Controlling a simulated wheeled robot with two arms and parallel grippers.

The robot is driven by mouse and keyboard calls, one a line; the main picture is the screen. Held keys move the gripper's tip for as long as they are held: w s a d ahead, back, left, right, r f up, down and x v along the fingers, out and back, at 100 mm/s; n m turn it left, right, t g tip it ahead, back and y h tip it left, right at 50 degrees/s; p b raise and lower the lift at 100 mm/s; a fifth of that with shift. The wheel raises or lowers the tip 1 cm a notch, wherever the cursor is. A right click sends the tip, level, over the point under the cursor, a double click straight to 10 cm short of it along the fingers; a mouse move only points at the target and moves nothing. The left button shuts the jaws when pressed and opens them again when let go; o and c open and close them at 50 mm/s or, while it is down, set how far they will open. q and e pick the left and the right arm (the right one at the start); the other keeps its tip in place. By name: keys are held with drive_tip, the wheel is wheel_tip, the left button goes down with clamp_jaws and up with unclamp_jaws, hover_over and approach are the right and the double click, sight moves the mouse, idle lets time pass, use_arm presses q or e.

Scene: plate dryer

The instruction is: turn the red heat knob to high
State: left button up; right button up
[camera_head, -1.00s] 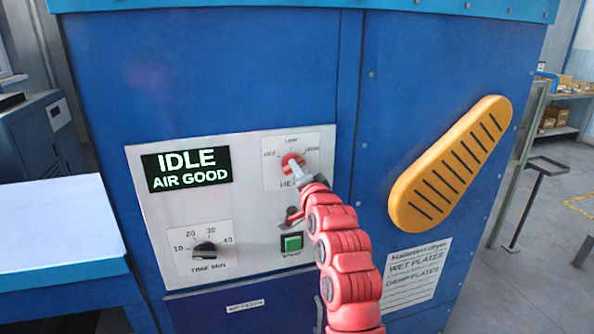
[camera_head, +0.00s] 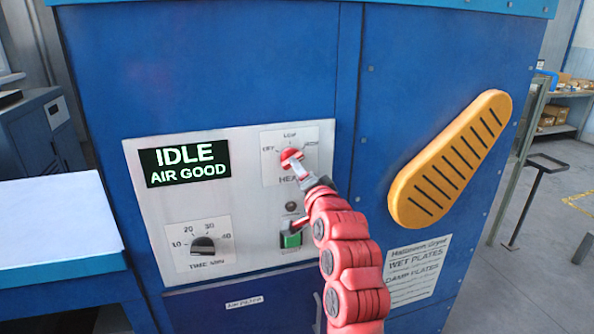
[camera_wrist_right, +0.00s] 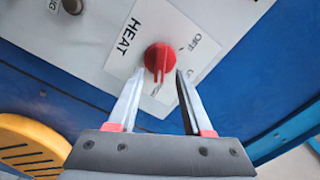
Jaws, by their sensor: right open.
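The red heat knob (camera_head: 291,157) sits on a white plate on the dryer's control panel, with OFF on its left, LOW above it and another mark on its right. It also shows in the right wrist view (camera_wrist_right: 158,57), near the top middle. Where its pointer stands is hard to tell. My right gripper (camera_wrist_right: 161,74) is open, with one fingertip on each side of the knob's near edge. Whether they touch it cannot be told. In the head view, the right gripper (camera_head: 297,167) partly covers the knob from below right. My left gripper is not in view.
The display (camera_head: 186,163) reads IDLE, AIR GOOD. A black time knob (camera_head: 203,246) is lower left. A green button (camera_head: 291,240) is below the heat knob, close beside my right arm. An orange slotted handle (camera_head: 450,160) stands out at right. A white-topped table (camera_head: 60,225) is at left.

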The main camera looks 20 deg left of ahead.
drive_tip(key=b+v, duration=0.3)
drive_tip(key=v, duration=1)
drive_tip(key=shift+s+d, duration=0.25)
drive_tip(key=shift+w, duration=0.1)
